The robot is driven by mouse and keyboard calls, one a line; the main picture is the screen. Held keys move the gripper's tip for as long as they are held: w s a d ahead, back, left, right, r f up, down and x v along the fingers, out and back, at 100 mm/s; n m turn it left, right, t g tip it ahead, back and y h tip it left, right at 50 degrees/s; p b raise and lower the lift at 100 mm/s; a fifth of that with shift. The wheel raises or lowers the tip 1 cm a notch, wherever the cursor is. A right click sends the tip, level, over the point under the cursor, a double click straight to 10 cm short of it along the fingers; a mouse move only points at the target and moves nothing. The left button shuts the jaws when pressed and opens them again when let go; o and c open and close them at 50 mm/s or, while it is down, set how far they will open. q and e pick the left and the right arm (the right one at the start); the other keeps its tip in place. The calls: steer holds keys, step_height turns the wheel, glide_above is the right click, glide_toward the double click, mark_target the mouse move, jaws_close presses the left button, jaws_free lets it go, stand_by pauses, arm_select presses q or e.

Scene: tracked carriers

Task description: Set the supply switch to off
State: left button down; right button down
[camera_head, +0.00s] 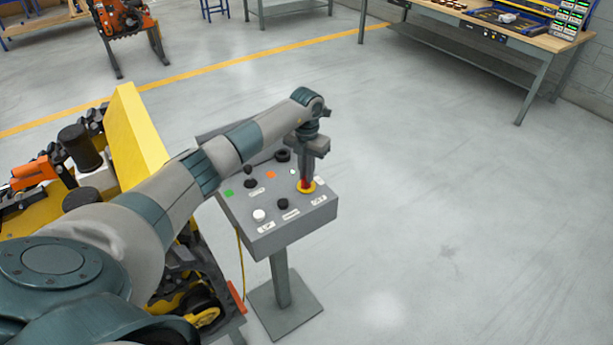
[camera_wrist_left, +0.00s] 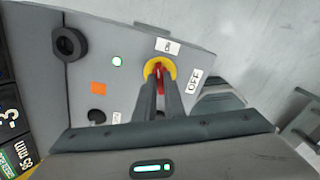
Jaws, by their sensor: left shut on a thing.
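The supply switch is a red handle (camera_head: 306,184) on a round yellow plate (camera_head: 299,188), at the right side of the grey control box's top. In the left wrist view, the red handle (camera_wrist_left: 159,70) sits between my fingertips over the yellow plate (camera_wrist_left: 149,65). A label reading OFF (camera_wrist_left: 194,80) is right of the plate, and another small label (camera_wrist_left: 167,46) is above it. My left gripper (camera_head: 306,179) points down and is shut on the red handle. The fingers hide part of the handle, so its exact angle is hard to tell. My right gripper is not in view.
The control box (camera_head: 262,240) stands on a post and carries several knobs, a green marker and an orange marker (camera_wrist_left: 98,88). A yellow machine (camera_head: 135,135) is close on its left. A workbench (camera_head: 480,35) stands far right. The floor right of the box is clear.

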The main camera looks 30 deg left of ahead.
arm_select(q)
steer(key=n+b, duration=0.1)
steer(key=n, duration=0.2)
steer(key=shift+n, duration=0.4)
steer(key=n, duration=0.2)
steer(key=shift+n+b, duration=0.3)
steer(key=shift+b, duration=0.1)
steer(key=n, duration=0.3)
steer(key=shift+n, duration=0.3)
steer(key=shift+r+n+b, duration=0.1)
steer(key=shift+n+b, duration=0.25)
steer(key=shift+n, duration=1.15)
steer(key=c, duration=1.8)
jaws_free()
steer(key=shift+c, duration=0.2)
